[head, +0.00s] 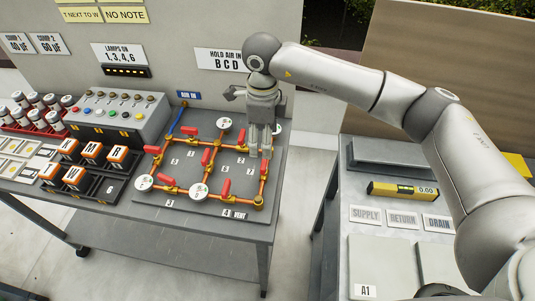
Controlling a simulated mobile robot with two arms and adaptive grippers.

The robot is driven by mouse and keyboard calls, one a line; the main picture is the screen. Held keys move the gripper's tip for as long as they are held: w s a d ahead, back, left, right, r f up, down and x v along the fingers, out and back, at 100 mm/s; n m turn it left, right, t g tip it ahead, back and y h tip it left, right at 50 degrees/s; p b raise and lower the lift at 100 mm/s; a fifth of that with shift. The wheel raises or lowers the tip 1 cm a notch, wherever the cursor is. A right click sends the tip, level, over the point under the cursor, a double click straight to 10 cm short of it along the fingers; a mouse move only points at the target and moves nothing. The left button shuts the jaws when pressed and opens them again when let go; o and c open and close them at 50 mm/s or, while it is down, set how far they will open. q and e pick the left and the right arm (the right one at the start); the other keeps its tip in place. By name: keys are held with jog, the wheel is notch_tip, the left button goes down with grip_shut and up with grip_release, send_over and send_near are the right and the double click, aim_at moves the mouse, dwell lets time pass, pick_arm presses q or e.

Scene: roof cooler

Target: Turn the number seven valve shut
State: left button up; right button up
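The pipe panel (215,222) on the grey table carries orange pipes, white round gauges and several red valve handles. A small label reading 7 (249,171) sits inside the right loop, near the right-hand pipe (263,187). My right gripper (260,154) points down over the right side of the panel, just above and behind that label. Its fingers look close together, and they cover part of the right-hand pipe. The number seven valve's handle is not clearly seen; the gripper may hide it. Whether the fingers touch or hold it cannot be told. My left gripper is out of view.
A red handle (225,187) and a gauge (199,191) stand near the panel's front. Left are a button box (117,116) and a rack of orange-white blocks (100,188). A yellow level (402,190) lies on the right bench. A wall stands behind.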

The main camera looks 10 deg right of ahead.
jog(key=p, duration=0.2)
send_over(264, 162)
jog(key=f, duration=0.5)
jog(key=shift+s+a, duration=0.1)
jog(key=shift+s, duration=0.1)
jog(key=f, duration=0.2)
jog(key=shift+w+f, duration=0.2)
jog(key=shift+f, duration=0.15)
jog(key=shift+s+f+p, duration=0.1)
jog(key=shift+f+p, duration=0.25)
jog(key=shift+f, duration=0.55)
jog(key=c, duration=0.5)
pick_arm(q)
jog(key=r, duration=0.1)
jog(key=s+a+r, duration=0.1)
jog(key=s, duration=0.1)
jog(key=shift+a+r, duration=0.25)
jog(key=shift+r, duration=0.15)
pick_arm(e)
jog(key=c, duration=0.5)
